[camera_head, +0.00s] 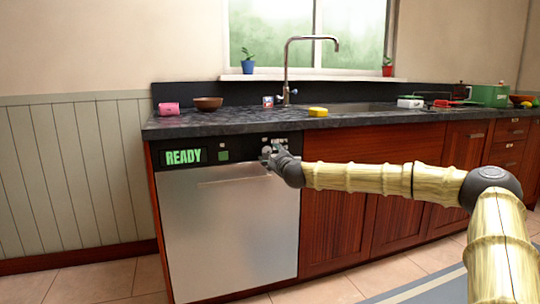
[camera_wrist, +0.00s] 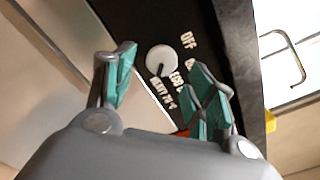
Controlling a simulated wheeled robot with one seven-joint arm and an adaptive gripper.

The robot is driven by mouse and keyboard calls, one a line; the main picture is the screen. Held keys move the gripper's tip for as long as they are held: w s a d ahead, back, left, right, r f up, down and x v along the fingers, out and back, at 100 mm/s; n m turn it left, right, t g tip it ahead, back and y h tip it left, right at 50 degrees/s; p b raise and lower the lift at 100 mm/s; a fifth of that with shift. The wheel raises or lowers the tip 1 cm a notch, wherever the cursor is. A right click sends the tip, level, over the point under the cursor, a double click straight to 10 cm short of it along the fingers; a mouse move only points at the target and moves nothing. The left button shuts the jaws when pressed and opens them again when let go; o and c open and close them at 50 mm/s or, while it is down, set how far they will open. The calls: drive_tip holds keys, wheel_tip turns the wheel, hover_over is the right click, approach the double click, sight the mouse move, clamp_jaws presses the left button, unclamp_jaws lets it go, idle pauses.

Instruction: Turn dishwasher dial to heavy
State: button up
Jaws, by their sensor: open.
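The dishwasher (camera_head: 232,235) has a steel door and a black control panel with a green "READY" display (camera_head: 184,157). In the wrist view, the round white dial (camera_wrist: 160,60) sits on the black panel, with labels "OFF", one starting "ECO" and one reading "HEAVY 70". A small dark mark shows on the dial's lower edge, on the side of the "HEAVY" label. My gripper (camera_wrist: 161,62) is open, its teal-padded fingers on either side of the dial. I cannot tell whether they touch it. In the head view, my gripper (camera_head: 273,151) is at the panel's right end and largely covers the dial.
The dark countertop (camera_head: 225,124) overhangs just above the panel. On it are a pink object (camera_head: 169,109), a brown bowl (camera_head: 208,103), a yellow sponge (camera_head: 317,112) and a tall faucet (camera_head: 288,70). Red-brown cabinets (camera_head: 335,220) stand right of the dishwasher. The floor in front is clear.

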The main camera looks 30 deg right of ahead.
drive_tip(key=v, duration=0.8)
drive_tip(key=shift+s, duration=0.25)
